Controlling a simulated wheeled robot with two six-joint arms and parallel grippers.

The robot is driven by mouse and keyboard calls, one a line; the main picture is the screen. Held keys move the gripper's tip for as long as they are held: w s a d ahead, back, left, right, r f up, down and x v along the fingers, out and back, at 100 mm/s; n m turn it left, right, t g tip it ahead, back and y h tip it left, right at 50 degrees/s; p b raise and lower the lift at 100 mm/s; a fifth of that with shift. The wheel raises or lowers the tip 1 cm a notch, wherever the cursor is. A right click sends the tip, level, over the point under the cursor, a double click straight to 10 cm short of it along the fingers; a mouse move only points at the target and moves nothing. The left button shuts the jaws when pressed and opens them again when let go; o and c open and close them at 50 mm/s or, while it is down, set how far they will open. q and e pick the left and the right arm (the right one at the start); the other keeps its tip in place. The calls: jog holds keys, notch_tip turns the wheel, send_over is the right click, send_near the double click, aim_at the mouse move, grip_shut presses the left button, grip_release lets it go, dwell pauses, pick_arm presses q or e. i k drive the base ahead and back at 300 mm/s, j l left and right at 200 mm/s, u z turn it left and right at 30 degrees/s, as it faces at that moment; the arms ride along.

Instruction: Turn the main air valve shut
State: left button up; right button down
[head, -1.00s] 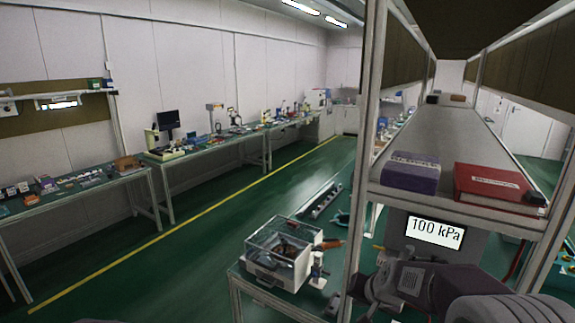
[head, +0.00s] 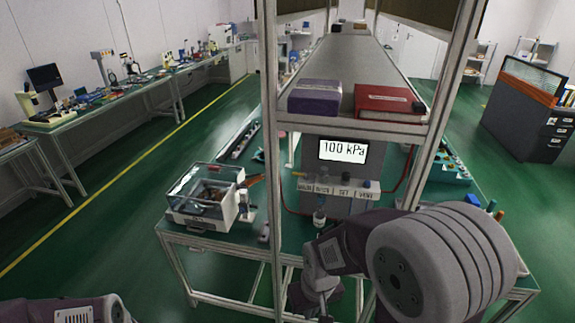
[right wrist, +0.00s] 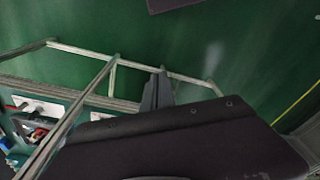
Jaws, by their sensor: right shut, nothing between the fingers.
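The grey pressure box (head: 345,165) stands on the green bench under the shelf, and its display reads 100 kPa. A row of small labelled controls (head: 338,188) runs along its front. The labels are too small to read surely, so I cannot tell which control is the main air valve. My right gripper (head: 323,300) is low in front of the bench, below and apart from the controls. In the right wrist view its fingers (right wrist: 157,90) are together and empty, with green floor behind. Only a piece of my left arm shows at the bottom left; its gripper is out of view.
A metal shelf post (head: 268,150) rises left of the box. The shelf (head: 365,70) above carries a purple box (head: 315,98) and a red box (head: 389,102). A clear-lidded machine (head: 203,195) sits at the bench's left. Open floor (head: 110,245) lies further left.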

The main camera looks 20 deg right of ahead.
aim_at(304, 175)
jog(key=i+j+z, duration=0.3)
jog(key=i+j, duration=0.2)
jog(key=i+j+z, duration=0.25)
jog(key=i+j, duration=0.35)
jog(key=i+j+z, duration=0.3)
jog(key=i+j, duration=0.3)
jog(key=j, duration=0.15)
